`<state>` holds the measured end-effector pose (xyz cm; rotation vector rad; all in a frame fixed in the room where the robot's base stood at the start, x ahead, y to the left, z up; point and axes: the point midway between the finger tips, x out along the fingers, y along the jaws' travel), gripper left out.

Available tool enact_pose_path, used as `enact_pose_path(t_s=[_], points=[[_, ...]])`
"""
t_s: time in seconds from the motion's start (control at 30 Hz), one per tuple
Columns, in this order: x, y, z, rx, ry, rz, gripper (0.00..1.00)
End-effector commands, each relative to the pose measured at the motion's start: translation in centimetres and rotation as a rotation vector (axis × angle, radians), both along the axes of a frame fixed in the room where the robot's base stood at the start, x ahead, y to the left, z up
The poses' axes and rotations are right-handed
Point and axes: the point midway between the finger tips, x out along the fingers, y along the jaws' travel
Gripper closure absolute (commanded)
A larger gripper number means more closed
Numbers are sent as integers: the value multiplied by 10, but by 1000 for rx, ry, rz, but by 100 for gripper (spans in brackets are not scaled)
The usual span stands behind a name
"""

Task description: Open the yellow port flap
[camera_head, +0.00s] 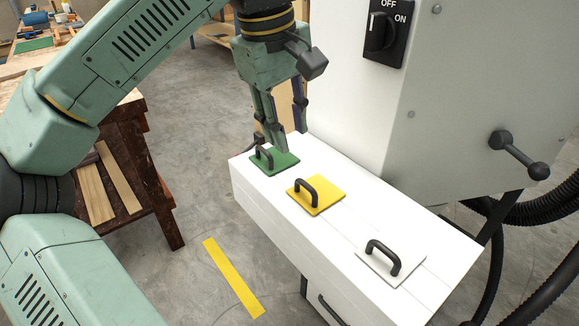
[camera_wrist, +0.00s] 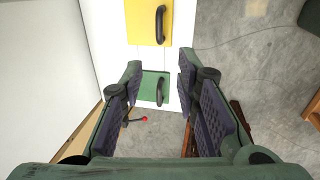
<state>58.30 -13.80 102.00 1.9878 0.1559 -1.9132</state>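The yellow port flap (camera_head: 322,198) lies flat and closed on top of the white box, with a black arched handle (camera_head: 306,191) on it. The flap (camera_wrist: 144,20) and its handle (camera_wrist: 160,24) also show at the top of the wrist view. My gripper (camera_head: 281,142) is above the green flap, to the left of and behind the yellow one in the head view. In the wrist view my gripper (camera_wrist: 158,80) has its fingers spread wide with nothing between them, the green flap showing beyond the gap. It does not touch the yellow handle.
A green flap (camera_head: 282,161) and a white flap (camera_head: 411,258), each with a black handle, sit on the same white box (camera_head: 262,204). A machine cabinet (camera_head: 460,90) with a rotary switch (camera_head: 381,32) rises behind it.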

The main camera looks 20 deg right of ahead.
Motion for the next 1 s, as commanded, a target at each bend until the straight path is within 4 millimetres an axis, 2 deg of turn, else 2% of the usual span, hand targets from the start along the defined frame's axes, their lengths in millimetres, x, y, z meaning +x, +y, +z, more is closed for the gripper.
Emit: enact_pose_path(t_s=[0.3, 0.5, 0.7, 0.93, 1.0], points=[[3, -11, -58, -4, 4, -1, 71], [5, -16, -85, -5, 3, 0, 71], [6, -19, -95, -7, 2, 0, 71], [6, -19, -96, -7, 2, 0, 71], [6, -19, -95, -7, 2, 0, 76]])
